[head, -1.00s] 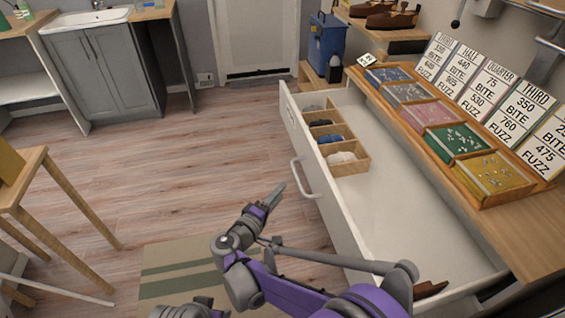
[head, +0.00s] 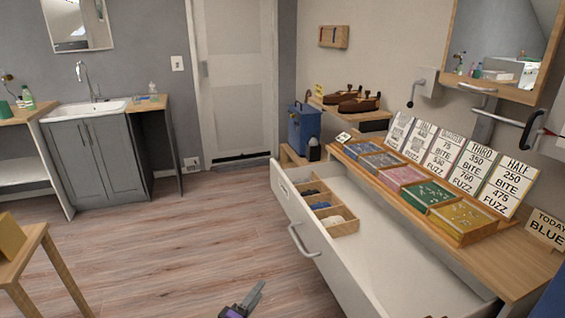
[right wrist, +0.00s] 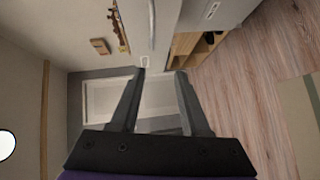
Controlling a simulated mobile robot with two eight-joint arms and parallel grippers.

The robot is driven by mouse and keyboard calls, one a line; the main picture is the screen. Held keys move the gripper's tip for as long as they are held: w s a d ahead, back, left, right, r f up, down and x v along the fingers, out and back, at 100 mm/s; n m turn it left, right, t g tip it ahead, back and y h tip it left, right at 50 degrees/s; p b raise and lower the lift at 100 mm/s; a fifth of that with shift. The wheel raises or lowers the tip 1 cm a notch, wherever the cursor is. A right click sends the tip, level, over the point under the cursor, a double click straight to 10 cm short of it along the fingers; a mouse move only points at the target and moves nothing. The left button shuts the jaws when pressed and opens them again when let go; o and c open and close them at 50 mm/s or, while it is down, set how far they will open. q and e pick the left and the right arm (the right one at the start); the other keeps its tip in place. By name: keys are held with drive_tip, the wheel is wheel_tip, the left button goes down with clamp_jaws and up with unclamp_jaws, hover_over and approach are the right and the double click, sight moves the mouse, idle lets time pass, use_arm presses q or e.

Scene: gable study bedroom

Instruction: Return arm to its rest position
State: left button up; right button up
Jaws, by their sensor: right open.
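My right gripper (head: 244,303) shows at the bottom of the head view, low in front of the open drawer and apart from its handle. In the right wrist view its two fingers (right wrist: 160,90) stand wide apart with nothing between them. The rest of my right arm is out of the head view. My left gripper is not in view.
A white drawer (head: 318,262) stands pulled out, with a wooden divider tray (head: 345,228) inside. Above it, a wooden counter (head: 505,262) holds coloured trays and sign cards. A wooden table (head: 35,240) stands at left. The floor (head: 170,250) between is clear.

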drive_tip(key=s+d+m+g, duration=0.2)
drive_tip(key=s+d+g, duration=0.15)
drive_tip(key=d, duration=0.65)
drive_tip(key=s+d+m+g, duration=0.3)
drive_tip(key=s+d, duration=0.2)
drive_tip(key=d, duration=0.5)
drive_tip(key=s+d+f+m+g+y, duration=0.2)
drive_tip(key=s+d+m+y, duration=0.1)
drive_tip(key=s, duration=0.8)
drive_tip(key=s+d+f+m+g+y, duration=0.2)
drive_tip(key=s+f+m+y, duration=0.15)
drive_tip(key=s, duration=0.75)
use_arm(q)
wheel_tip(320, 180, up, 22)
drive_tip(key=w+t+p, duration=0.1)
drive_tip(key=p, duration=1.8)
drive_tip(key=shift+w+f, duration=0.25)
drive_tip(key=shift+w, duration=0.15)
use_arm(e)
wheel_tip(320, 180, up, 22)
drive_tip(key=w+t, duration=0.1)
drive_tip(key=shift+a+r, duration=0.15)
drive_tip(key=shift+a, duration=0.05)
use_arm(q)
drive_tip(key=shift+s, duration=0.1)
use_arm(e)
drive_tip(key=shift+y, duration=0.25)
